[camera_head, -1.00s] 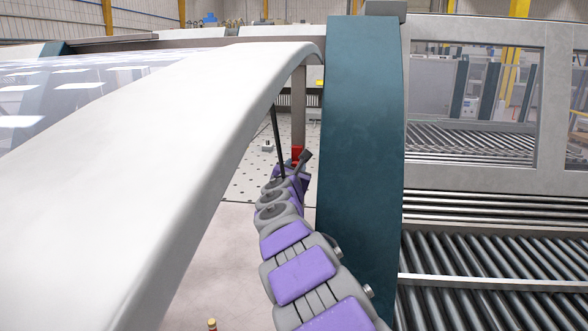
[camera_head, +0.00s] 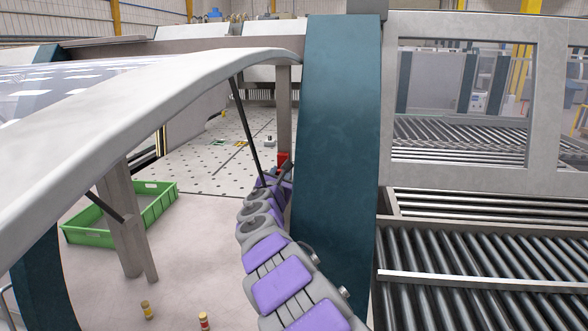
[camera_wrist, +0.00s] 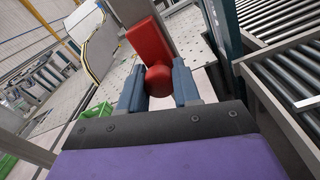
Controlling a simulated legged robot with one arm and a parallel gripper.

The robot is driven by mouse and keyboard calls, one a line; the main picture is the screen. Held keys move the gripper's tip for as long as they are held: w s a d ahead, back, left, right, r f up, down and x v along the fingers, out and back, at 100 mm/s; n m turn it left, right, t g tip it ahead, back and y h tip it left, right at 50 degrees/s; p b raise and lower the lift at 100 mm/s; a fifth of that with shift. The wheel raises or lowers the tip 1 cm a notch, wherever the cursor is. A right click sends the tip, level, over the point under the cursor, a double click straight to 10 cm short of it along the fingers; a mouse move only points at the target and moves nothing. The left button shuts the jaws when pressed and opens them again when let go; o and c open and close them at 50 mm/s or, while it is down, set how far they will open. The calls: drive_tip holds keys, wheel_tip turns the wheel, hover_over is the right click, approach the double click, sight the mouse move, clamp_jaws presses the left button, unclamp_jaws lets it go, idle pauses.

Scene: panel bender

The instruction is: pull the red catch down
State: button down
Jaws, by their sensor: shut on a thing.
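The red catch (camera_wrist: 150,42) is a red block with a rounded knob at its lower end in the wrist view. The knob sits between the two blue-grey fingers of my gripper (camera_wrist: 158,72), which is shut on it. In the head view, the catch (camera_head: 283,158) is a small red patch on a grey post, left of the dark teal upright. My gripper (camera_head: 279,178) is at it, partly hidden by my own arm.
A white curved cover (camera_head: 150,85) spans the upper left, standing above the floor. The teal upright (camera_head: 338,150) is close to my arm's right side. Roller conveyors (camera_head: 480,260) lie at right. A green crate (camera_head: 95,238) and two small cylinders are on the floor at left.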

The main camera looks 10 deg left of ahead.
drive_tip(key=shift+w+d+f+h, duration=0.2)
drive_tip(key=shift+d+h, duration=0.1)
drive_tip(key=shift+d, duration=0.35)
drive_tip(key=c, duration=1.1)
unclamp_jaws()
drive_tip(key=shift+s+a, duration=0.25)
drive_tip(key=shift+a, duration=0.95)
drive_tip(key=o, duration=0.3)
drive_tip(key=shift+w+d, duration=0.1)
drive_tip(key=shift+d, duration=0.5)
drive_tip(key=shift+d+r, duration=0.1)
drive_tip(key=shift+d, duration=0.25)
drive_tip(key=shift+a, duration=0.15)
drive_tip(key=shift+a, duration=0.2)
drive_tip(key=s+b, duration=0.3)
drive_tip(key=s, duration=1.4)
drive_tip(key=shift+s, duration=0.2)
